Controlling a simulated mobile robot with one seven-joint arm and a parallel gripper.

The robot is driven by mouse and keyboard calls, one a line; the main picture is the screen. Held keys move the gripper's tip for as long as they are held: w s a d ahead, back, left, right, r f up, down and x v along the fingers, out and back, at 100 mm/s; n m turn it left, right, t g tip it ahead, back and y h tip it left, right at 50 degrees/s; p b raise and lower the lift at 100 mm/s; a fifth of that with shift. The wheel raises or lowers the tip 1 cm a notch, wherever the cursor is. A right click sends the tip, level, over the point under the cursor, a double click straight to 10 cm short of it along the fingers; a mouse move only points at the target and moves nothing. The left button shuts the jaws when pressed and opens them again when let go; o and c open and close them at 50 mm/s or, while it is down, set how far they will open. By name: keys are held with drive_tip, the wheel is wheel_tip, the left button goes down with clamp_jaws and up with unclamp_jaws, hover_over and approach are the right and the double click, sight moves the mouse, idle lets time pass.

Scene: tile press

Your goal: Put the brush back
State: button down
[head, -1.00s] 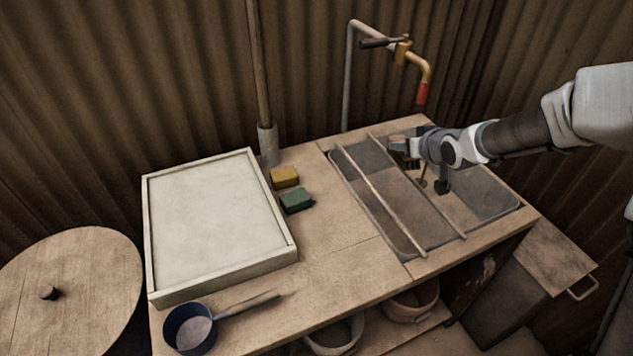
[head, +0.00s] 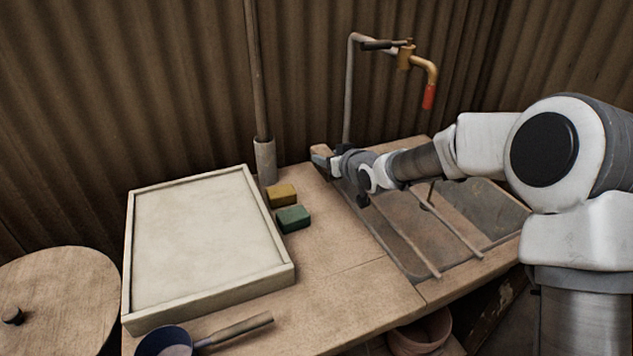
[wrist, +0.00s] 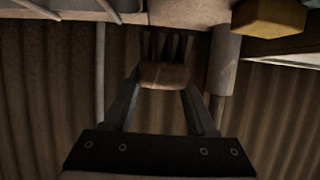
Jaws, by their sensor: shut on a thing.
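My gripper (head: 323,160) is in the head view above the back edge of the bench, left of the sink. In the wrist view, my gripper (wrist: 163,88) is shut on a small wooden block, which looks like the brush (wrist: 163,75). Dark strips, perhaps its bristles, show beyond the block between the fingers. In the head view the brush is mostly hidden by the gripper, with a brownish part at the tip. It appears held above the bench top.
A yellow block (head: 282,195) and a green block (head: 293,218) lie beside a pale framed tray (head: 205,235). A pole in a grey sleeve (head: 265,162) stands behind them. The sink (head: 440,225) has rods across it, under a tap (head: 405,58).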

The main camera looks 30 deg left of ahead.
drive_tip(key=a, duration=0.1)
drive_tip(key=a+f, duration=0.1)
drive_tip(key=a+f+b, duration=0.1)
drive_tip(key=shift+s, duration=0.25)
drive_tip(key=shift+f+b, duration=0.7)
drive_tip(key=shift+f, duration=1.2)
drive_tip(key=shift+f, duration=0.25)
drive_tip(key=shift+c, duration=1)
unclamp_jaws()
drive_tip(key=shift+r, duration=0.1)
